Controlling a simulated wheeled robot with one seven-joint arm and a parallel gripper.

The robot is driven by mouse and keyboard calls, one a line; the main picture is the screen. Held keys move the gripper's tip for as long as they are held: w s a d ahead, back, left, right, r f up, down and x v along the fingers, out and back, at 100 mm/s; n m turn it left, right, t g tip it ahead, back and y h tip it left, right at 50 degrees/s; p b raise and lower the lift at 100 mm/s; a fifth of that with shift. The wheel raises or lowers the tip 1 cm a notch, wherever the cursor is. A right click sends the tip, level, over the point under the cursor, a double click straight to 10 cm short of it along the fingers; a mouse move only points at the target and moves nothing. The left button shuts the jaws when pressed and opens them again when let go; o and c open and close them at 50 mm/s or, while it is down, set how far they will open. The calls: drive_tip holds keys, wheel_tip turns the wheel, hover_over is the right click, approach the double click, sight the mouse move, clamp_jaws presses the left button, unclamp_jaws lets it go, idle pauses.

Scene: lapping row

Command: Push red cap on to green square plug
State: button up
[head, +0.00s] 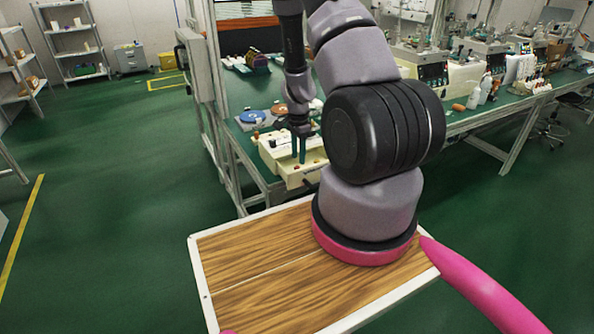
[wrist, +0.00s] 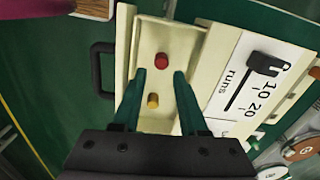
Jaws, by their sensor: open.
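A small red cap (wrist: 161,60) stands in a shallow cream drawer (wrist: 144,58) in the wrist view. My gripper (wrist: 160,72) is open, its two green fingers apart with the red cap between and just beyond their tips. I cannot tell how high the tips are above it. In the head view my gripper (head: 298,161) points down over the front of a cream bench unit (head: 312,158). I cannot make out a green square plug in either view.
A yellow-orange peg (wrist: 153,100) stands in the same drawer, nearer my gripper's body. A black handle (wrist: 102,75) is on the drawer's front. A white panel (wrist: 248,85) with a black slider lies to the right. Discs (head: 250,117) lie on the green bench behind.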

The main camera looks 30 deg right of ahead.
sight(297, 167)
wheel_tip(297, 167, down, 4)
drive_tip(key=shift+w+a+f, duration=0.1)
drive_tip(key=shift+a+f, duration=0.05)
clamp_jaws()
